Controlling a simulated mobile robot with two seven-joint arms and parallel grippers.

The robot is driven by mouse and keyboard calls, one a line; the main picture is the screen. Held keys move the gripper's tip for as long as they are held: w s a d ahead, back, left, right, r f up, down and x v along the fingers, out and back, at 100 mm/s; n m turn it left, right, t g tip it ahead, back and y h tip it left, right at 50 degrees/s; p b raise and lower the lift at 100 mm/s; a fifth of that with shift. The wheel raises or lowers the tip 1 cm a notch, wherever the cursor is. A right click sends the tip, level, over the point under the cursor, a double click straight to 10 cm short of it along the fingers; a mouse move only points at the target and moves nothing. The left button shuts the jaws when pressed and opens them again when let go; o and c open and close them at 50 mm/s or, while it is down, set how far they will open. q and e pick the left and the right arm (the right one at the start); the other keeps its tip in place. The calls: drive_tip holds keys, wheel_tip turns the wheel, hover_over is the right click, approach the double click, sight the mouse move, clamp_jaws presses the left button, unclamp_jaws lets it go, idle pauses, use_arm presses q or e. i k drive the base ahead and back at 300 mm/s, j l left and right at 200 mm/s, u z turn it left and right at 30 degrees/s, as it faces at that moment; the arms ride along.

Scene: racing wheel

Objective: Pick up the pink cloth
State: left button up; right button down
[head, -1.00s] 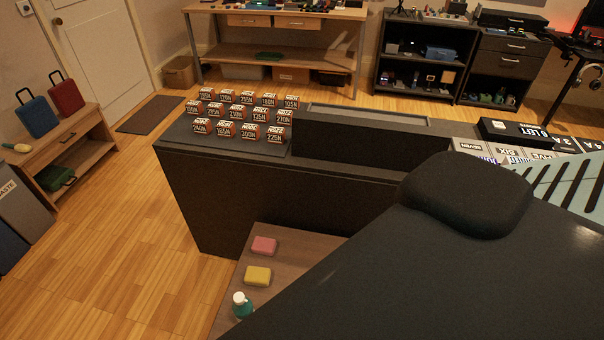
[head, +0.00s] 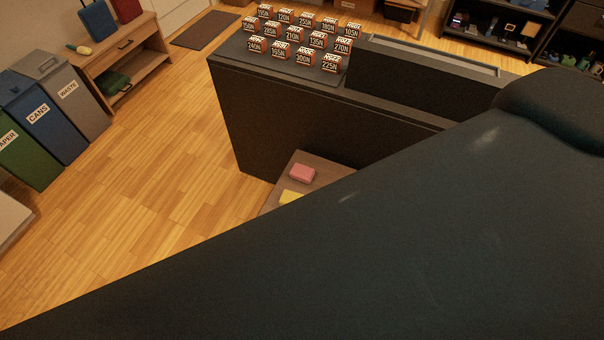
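The pink cloth (head: 303,173) is a small folded block lying flat on a low brown wooden surface (head: 321,168), near the middle of the head view. A yellow cloth (head: 291,197) lies just in front of it and is partly hidden. A large dark shape (head: 330,250) fills the lower right of the view and covers much of the wooden surface. Neither of my grippers is in view.
A dark cabinet (head: 270,125) stands behind the wooden surface, with several labelled boxes (head: 303,62) on top. Waste bins (head: 50,115) and a wooden bench (head: 125,62) stand at the left. The wooden floor (head: 170,180) between is clear.

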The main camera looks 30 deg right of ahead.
sight(304, 174)
drive_tip(key=u, duration=0.6)
drive_tip(key=i+j, duration=0.15)
drive_tip(key=j, duration=0.25)
drive_tip(key=i+j, duration=0.1)
drive_tip(key=j, duration=0.25)
drive_tip(key=i+j+u, duration=0.25)
drive_tip(key=i+j, duration=0.45)
drive_tip(key=i+z, duration=0.25)
drive_tip(key=i, duration=0.15)
drive_tip(key=i+j+z, duration=0.2)
drive_tip(key=i, duration=0.15)
drive_tip(key=i+j+z, duration=0.25)
drive_tip(key=i, duration=0.15)
drive_tip(key=i+l+z, duration=0.1)
drive_tip(key=z, duration=0.35)
drive_tip(key=i+z, duration=0.55)
drive_tip(key=z, duration=0.35)
drive_tip(key=i+l+z, duration=0.15)
drive_tip(key=z, duration=0.25)
drive_tip(key=i+z, duration=0.75)
drive_tip(key=k+l, duration=0.05)
drive_tip(key=k, duration=0.05)
